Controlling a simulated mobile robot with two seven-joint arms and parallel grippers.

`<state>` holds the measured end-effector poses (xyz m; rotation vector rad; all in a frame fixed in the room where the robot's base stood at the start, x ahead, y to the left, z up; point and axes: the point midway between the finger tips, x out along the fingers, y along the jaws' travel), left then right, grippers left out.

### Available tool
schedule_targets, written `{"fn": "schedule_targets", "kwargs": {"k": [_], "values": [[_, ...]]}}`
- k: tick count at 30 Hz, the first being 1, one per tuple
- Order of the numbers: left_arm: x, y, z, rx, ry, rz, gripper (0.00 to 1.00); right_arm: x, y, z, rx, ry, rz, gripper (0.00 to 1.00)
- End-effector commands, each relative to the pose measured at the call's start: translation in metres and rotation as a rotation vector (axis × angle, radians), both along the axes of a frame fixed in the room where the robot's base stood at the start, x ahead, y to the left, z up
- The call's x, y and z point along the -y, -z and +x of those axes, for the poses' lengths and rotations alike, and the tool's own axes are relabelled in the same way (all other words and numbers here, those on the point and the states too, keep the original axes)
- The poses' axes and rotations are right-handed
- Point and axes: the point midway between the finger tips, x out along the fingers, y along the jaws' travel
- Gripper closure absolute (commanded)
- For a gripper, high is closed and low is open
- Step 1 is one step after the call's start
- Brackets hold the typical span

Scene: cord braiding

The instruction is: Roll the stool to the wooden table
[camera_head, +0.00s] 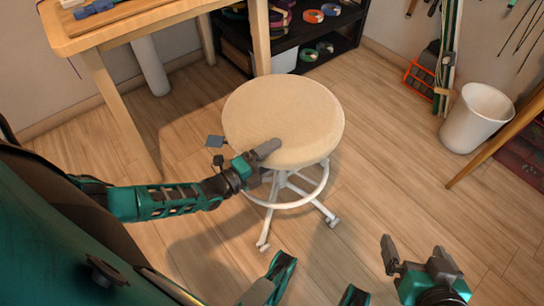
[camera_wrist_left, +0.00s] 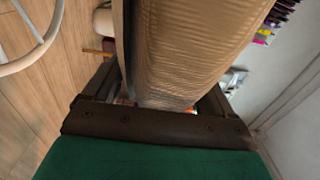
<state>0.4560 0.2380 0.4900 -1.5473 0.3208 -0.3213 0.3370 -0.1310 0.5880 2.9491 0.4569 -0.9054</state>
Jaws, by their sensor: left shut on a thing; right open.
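The stool (camera_head: 285,112) has a round beige cushioned seat and a white frame with a foot ring and casters. It stands upright on the floor, in front of the wooden table (camera_head: 100,38) at the upper left. My left gripper (camera_head: 262,158) is shut on the near edge of the seat. In the left wrist view, the seat (camera_wrist_left: 185,50) lies between the fingers. My right gripper (camera_head: 395,262) is open and empty at the lower right, apart from the stool. Part of the stool's base is hidden under the seat.
A black shelf (camera_head: 310,45) with colored spools stands behind the stool. A white bin (camera_head: 476,118) is at the right, near a slanted wooden leg (camera_head: 500,138). A table leg (camera_head: 120,105) stands left of the stool. The floor (camera_head: 390,150) to its right is clear.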

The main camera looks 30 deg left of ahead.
Motion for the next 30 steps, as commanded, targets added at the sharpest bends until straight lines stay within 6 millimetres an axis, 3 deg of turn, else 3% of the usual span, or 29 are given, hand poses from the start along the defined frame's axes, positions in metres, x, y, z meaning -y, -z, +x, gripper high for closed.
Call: {"fn": "schedule_targets", "kwargs": {"k": [9,10,12,14,23,30], "values": [[0.000,0.000,0.000,0.000,0.000,0.000,1.00,0.000,0.000,0.000,0.000,0.000,0.000,0.00],[0.000,0.000,0.000,0.000,0.000,0.000,0.12,0.000,0.000,0.000,0.000,0.000,0.000,0.00],[0.000,0.000,0.000,0.000,0.000,0.000,0.05,0.000,0.000,0.000,0.000,0.000,0.000,0.00],[0.000,0.000,0.000,0.000,0.000,0.000,0.00,0.000,0.000,0.000,0.000,0.001,-0.001,0.00],[-0.002,0.000,-0.004,-0.002,0.000,0.001,0.00,0.000,-0.002,0.000,0.000,0.001,-0.001,0.00],[-0.018,-0.001,-0.042,-0.006,-0.001,0.001,0.00,0.002,-0.014,0.001,0.012,0.006,-0.001,0.00]]}}
